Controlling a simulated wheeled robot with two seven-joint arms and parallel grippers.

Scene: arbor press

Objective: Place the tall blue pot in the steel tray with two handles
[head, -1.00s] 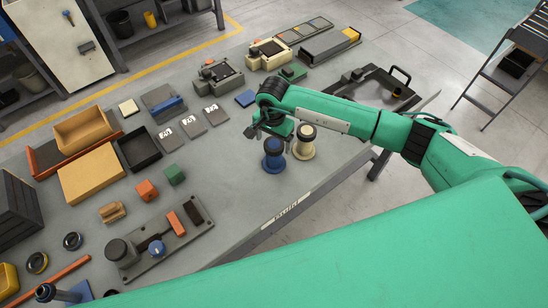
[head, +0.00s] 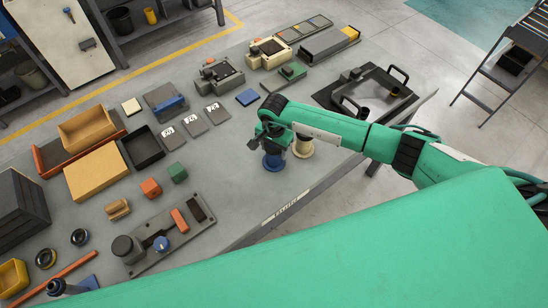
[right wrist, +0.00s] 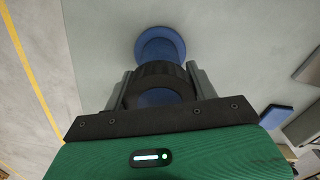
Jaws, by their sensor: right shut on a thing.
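The tall blue pot (head: 272,164) stands on the grey table near its front edge, its upper part hidden by my right gripper (head: 268,138). In the right wrist view the pot (right wrist: 160,45) shows a blue flange and a dark ribbed band. The fingers of my right gripper (right wrist: 158,88) are shut on it from both sides. The dark steel tray with two handles (head: 375,84) lies at the table's right end, apart from the pot. My left gripper is not in view.
A cream pot (head: 303,147) stands close to the right of the blue pot, under my right arm. A small blue plate (head: 247,97) and a green-topped fixture (head: 287,76) lie behind.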

